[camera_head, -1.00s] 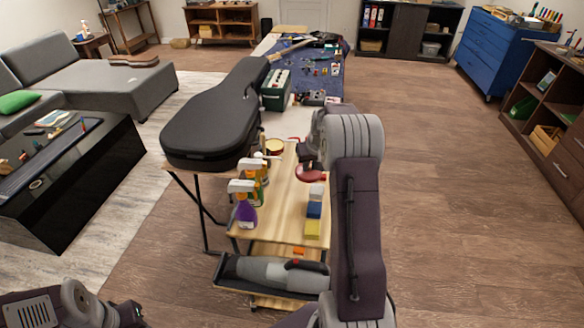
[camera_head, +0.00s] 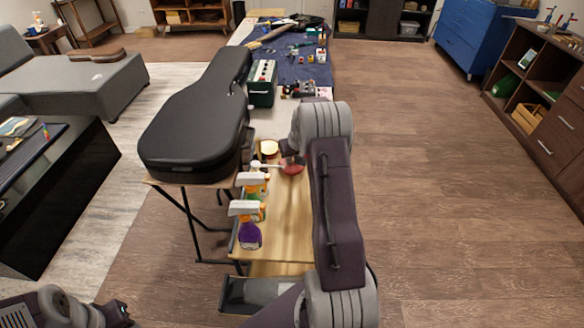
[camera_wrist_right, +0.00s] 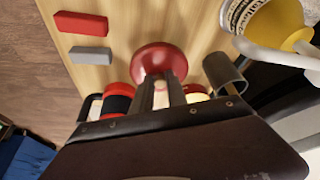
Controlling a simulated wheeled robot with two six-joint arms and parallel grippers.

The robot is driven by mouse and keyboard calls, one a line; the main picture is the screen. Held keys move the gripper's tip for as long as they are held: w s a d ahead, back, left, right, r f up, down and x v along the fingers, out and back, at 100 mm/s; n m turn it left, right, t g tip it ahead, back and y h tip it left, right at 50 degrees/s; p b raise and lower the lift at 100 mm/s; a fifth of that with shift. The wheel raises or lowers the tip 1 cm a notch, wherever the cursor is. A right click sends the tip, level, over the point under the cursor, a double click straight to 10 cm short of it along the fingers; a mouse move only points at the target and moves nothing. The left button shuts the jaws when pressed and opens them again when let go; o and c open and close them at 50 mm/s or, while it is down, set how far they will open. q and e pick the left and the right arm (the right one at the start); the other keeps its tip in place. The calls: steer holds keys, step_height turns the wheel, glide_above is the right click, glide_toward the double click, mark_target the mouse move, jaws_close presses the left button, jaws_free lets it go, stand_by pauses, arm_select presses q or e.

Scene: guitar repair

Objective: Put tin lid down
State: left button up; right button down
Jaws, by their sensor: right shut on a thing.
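The red round tin lid (camera_head: 292,170) is at my right gripper (camera_head: 287,160), over the far part of the wooden cart top. In the right wrist view the lid (camera_wrist_right: 160,60) sits at the tips of the narrow closed fingers (camera_wrist_right: 160,88); I cannot tell whether it touches the wood. The open tin (camera_head: 268,150) stands left of the lid in the head view, and its labelled, yellowish body (camera_wrist_right: 268,22) shows at the top right of the wrist view. My left gripper (camera_head: 118,312) is at the bottom left edge, away from the cart, its fingers unclear.
Spray bottles (camera_head: 249,228) stand along the cart's left edge. A black guitar case (camera_head: 200,125) lies on a stand to the left. A red block (camera_wrist_right: 81,23) and a grey block (camera_wrist_right: 90,55) lie on the wood. The cart top (camera_head: 285,225) has bare room in front.

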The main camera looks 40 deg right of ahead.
mark_target(293, 165)
step_height(293, 165, down, 3)
steer(key=shift+s+f, duration=0.15)
steer(key=shift+f, duration=0.05)
steer(key=shift+w+f, duration=0.2)
steer(key=shift+s+f+b, duration=0.1)
steer(key=shift+b, duration=0.2)
steer(key=c, duration=1.3)
jaws_free()
steer(key=shift+r, duration=0.4)
steer(key=p+v, duration=0.1)
steer(key=v, duration=1)
steer(key=shift+s+r, duration=0.2)
steer(key=shift+r, duration=0.05)
